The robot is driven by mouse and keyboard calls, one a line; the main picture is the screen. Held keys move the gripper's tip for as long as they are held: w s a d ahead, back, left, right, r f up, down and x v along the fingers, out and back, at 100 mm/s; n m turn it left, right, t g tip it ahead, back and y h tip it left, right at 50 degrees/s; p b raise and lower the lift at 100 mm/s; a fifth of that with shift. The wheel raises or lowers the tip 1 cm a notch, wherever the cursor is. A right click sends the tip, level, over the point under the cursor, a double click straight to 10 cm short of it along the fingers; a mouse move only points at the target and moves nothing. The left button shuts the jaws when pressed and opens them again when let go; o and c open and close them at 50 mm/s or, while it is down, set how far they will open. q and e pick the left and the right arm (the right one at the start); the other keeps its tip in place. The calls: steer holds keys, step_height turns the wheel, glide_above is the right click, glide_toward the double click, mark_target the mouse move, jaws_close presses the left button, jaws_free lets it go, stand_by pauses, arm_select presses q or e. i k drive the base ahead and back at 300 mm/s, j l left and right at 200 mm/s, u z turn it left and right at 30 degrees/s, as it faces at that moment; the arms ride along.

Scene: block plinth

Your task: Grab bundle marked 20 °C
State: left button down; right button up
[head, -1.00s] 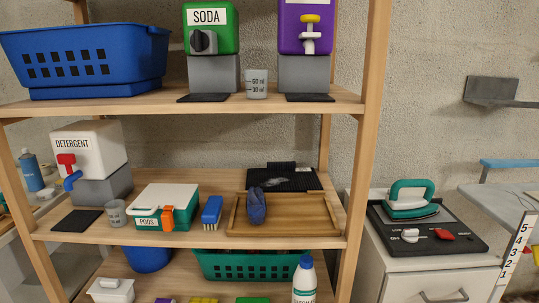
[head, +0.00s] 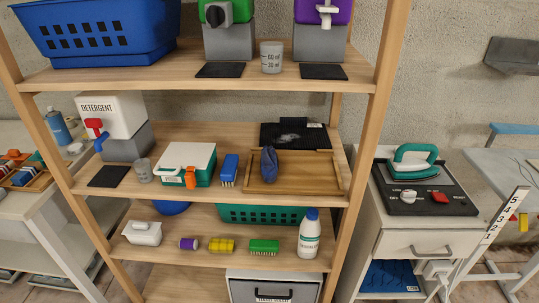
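No bundle with a readable 20 °C mark shows in the head view. A dark blue rolled or folded item (head: 269,164) lies on a wooden tray (head: 328,184) on the middle shelf; I cannot tell if it is a bundle, and no label shows on it. Several small colored items (head: 24,172) lie in a wooden tray at the far left, too small to read. Blue folded-looking material (head: 388,276) shows in the open bay of the white cabinet on the right, also without a readable mark. Neither of my grippers is in view.
The wooden rack holds a detergent dispenser (head: 110,115), a pods box (head: 190,163), a blue basket (head: 98,35), a white bottle (head: 309,234) and brushes (head: 264,247). An iron (head: 414,162) stands on the white cabinet (head: 410,240). A numbered white post (head: 505,215) leans at right.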

mark_target(268, 165)
steer(key=i+l+u, duration=0.15)
steer(key=i+l, duration=0.15)
steer(key=i+l+u, duration=0.15)
steer(key=l, duration=0.25)
steer(key=i+l+u, duration=0.15)
steer(key=i+l, duration=0.2)
steer(key=i+l+u, duration=0.15)
steer(key=l, duration=0.35)
steer(key=i, duration=0.1)
